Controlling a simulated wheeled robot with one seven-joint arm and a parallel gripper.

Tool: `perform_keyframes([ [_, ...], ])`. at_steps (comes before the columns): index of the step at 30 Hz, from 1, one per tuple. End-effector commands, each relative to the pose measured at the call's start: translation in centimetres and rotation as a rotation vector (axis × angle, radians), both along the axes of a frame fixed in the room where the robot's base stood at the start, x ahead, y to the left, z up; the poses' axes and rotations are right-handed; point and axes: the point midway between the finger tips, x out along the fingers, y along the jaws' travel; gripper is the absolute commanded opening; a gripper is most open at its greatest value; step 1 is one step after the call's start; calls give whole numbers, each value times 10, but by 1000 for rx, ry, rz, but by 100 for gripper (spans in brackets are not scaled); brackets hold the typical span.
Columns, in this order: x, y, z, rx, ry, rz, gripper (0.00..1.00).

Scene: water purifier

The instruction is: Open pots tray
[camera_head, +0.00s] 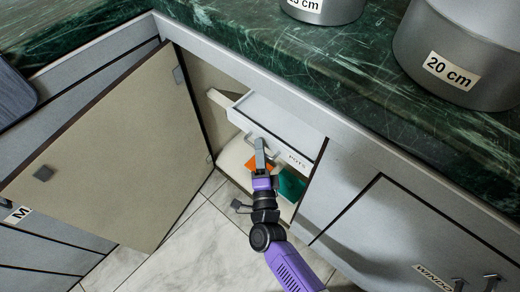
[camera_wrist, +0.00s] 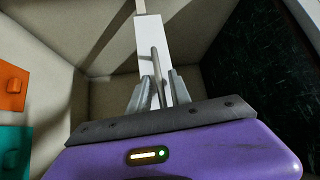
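The white pots tray (camera_head: 272,116), labelled "POTS" on its front, is in the upper part of the open cabinet. Some of its inside shows from above. I cannot tell how far it is slid out. My gripper (camera_head: 261,148) is at the tray's front. In the wrist view, the tray's white front (camera_wrist: 149,38) is straight ahead. Its grey bar handle (camera_wrist: 156,68) stands between the fingers of my gripper (camera_wrist: 160,82). The fingers are apart, with a small gap beside the bar on the right. The left finger is close to the bar; contact is unclear.
The cabinet door (camera_head: 95,150) is swung wide to the left. An orange block (camera_head: 258,163) and a teal one (camera_head: 291,184) are below the tray. Large pots, one a 20 cm pot (camera_head: 455,60), stand on the green counter (camera_head: 290,50). The tiled floor (camera_head: 185,235) in front is clear.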

Motion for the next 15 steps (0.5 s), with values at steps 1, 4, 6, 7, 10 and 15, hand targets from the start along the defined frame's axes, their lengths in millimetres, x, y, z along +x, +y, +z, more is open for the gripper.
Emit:
perform_keyframes([
  [1,0,0,0,0,0,0,12],
  [4,0,0,0,0,0,0,0],
  [6,0,0,0,0,0,0,0],
  [7,0,0,0,0,0,0,0],
  [10,0,0,0,0,0,0,0],
  [15,0,0,0,0,0,0,0],
])
